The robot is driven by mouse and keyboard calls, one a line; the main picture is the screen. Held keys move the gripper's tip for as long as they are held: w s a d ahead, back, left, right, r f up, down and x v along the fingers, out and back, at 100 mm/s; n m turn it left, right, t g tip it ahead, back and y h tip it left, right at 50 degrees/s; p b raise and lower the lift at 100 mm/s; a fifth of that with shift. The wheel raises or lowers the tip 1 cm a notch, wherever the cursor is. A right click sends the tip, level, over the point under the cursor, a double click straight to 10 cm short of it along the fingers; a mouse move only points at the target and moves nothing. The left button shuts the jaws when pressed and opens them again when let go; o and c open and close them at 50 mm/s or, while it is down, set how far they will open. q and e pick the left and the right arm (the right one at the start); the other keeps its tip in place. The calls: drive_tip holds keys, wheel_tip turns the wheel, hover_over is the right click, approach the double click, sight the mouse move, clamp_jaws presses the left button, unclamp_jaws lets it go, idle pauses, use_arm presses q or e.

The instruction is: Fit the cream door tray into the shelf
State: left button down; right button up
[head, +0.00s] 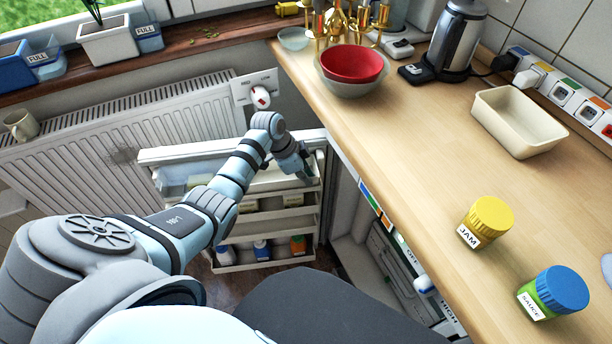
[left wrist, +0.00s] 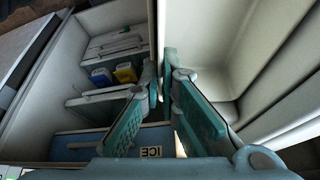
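The cream door tray (head: 272,182) is at the top of the open fridge door, above the lower door racks. In the left wrist view its pale, round-cornered inside (left wrist: 255,60) fills the right side. My left gripper (head: 300,165) is at the tray's right end. In the left wrist view its teal fingers (left wrist: 165,75) are close together with the tray's thin wall between the tips. Whether the tray is seated on the door shelf cannot be told; the arm covers part of it. My right gripper is not in view.
Lower door racks hold bottles (head: 262,248). The counter (head: 400,130) edge runs right of the door. On it are a cream tub (head: 530,148), red bowl (head: 352,64), kettle (head: 455,40), jam jar (head: 487,220) and sauce jar (head: 553,292). A radiator (head: 90,160) is behind the door.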

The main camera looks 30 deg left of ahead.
use_arm(q)
drive_tip(key=c, duration=1.7)
unclamp_jaws()
drive_tip(key=v, duration=1.2)
